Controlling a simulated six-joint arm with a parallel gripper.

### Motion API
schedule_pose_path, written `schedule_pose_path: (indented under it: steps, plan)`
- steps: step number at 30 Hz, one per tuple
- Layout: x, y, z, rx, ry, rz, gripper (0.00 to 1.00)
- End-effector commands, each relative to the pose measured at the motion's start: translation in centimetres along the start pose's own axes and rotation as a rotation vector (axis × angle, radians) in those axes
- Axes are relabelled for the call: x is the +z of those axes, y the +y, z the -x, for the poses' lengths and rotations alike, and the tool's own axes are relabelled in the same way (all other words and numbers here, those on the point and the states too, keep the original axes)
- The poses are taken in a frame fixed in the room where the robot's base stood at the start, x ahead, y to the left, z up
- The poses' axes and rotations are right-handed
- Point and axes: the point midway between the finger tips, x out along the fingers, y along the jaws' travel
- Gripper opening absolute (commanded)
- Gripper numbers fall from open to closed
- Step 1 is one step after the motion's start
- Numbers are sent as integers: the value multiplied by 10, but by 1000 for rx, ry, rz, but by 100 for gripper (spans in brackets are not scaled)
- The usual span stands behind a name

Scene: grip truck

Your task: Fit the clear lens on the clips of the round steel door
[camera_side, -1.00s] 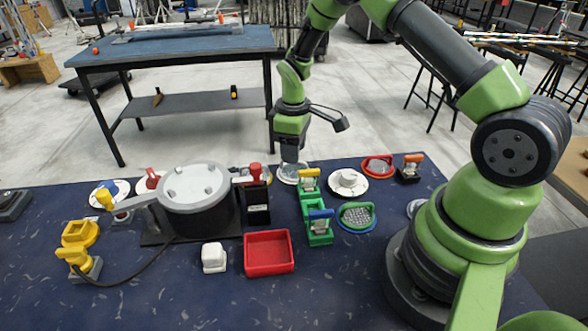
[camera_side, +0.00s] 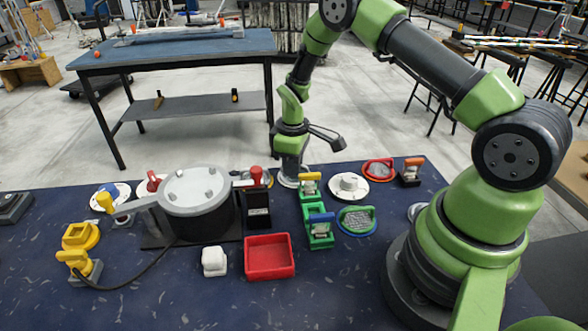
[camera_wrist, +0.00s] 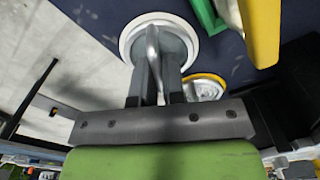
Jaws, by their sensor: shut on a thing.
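The clear lens appears to be the pale-rimmed round piece (camera_wrist: 131,40) under my gripper, with a grey upright handle in its middle. My gripper (camera_wrist: 160,84) is shut on that handle; its jaws hide part of it. In the side view my gripper (camera_side: 290,176) points down at the far edge of the table, over the same pale disc (camera_side: 286,182). The disc looks flat at table level; whether it touches the table I cannot tell. The round steel door (camera_side: 192,181) lies face up on a dark drum to the left, with several small clips on top.
A black block with a red knob (camera_side: 257,208) stands between the drum and the disc. Green holders (camera_side: 318,231) with yellow and blue handles stand nearer. A white disc (camera_side: 349,187) lies right. A red tray (camera_side: 269,257) and white block (camera_side: 214,261) are in front. A yellow-rimmed disc (camera_wrist: 206,87) lies close by.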

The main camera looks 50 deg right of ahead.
Motion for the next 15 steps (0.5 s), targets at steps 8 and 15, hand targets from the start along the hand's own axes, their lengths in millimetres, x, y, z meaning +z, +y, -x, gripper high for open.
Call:
schedule_pose_path:
  steps: [8, 15]
  plan:
    - [-1, 1, 39, 4, 5, 1, 0]
    - [-1, 0, 85, 4, 3, 1, 0]
